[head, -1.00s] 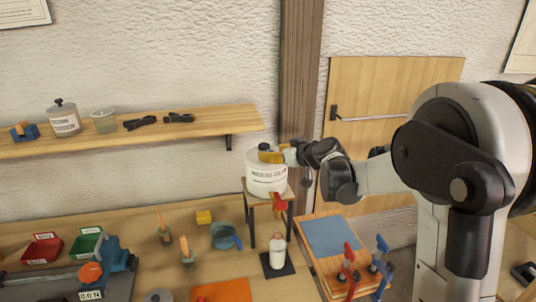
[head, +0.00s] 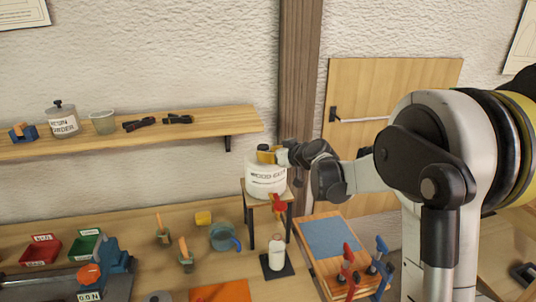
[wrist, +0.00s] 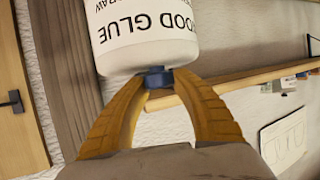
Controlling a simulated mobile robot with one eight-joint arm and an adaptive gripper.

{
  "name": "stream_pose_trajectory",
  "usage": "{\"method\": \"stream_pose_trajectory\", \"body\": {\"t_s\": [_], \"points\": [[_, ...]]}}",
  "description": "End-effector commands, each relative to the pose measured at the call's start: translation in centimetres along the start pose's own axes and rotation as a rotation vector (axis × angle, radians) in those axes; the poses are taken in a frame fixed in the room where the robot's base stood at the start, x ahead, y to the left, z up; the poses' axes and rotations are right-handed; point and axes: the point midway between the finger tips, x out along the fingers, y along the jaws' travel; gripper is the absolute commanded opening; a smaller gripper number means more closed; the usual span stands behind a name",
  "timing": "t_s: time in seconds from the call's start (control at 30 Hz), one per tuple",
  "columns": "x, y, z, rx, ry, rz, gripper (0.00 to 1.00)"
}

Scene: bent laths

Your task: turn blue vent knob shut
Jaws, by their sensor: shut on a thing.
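The blue vent knob (wrist: 157,78) sits at the top of the white wood glue jug (wrist: 145,35), which appears tipped over in the wrist view. My gripper (wrist: 160,84) is shut on the knob, with one yellow finger on each side of it. In the head view the wood glue jug (head: 264,178) stands upright on a small stand, and my gripper (head: 266,153) is at its top. There the fingers hide the knob. A red tap (head: 279,204) is at the jug's lower front.
A white bottle (head: 277,254) stands on a dark mat below the tap. A wooden shelf (head: 210,126) with several items runs along the wall to the left. The bench holds a blue cup (head: 222,238) and red and blue clamps (head: 347,265).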

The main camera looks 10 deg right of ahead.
Motion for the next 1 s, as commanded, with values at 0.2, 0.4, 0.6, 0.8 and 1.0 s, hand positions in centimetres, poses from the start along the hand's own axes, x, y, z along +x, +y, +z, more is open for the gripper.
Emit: {"method": "stream_pose_trajectory", "body": {"t_s": [0.2, 0.4, 0.6, 0.8, 1.0], "points": [[0.06, -0.12, 0.02, 0.028, 0.0, 0.072, 0.01], [0.09, -0.19, 0.0, 0.07, 0.001, 0.18, 0.01], [0.11, -0.25, -0.04, 0.118, 0.002, 0.299, 0.01], [0.14, -0.3, -0.03, 0.167, 0.001, 0.42, 0.01], [0.18, -0.26, 0.02, 0.221, -0.001, 0.545, 0.01]]}}
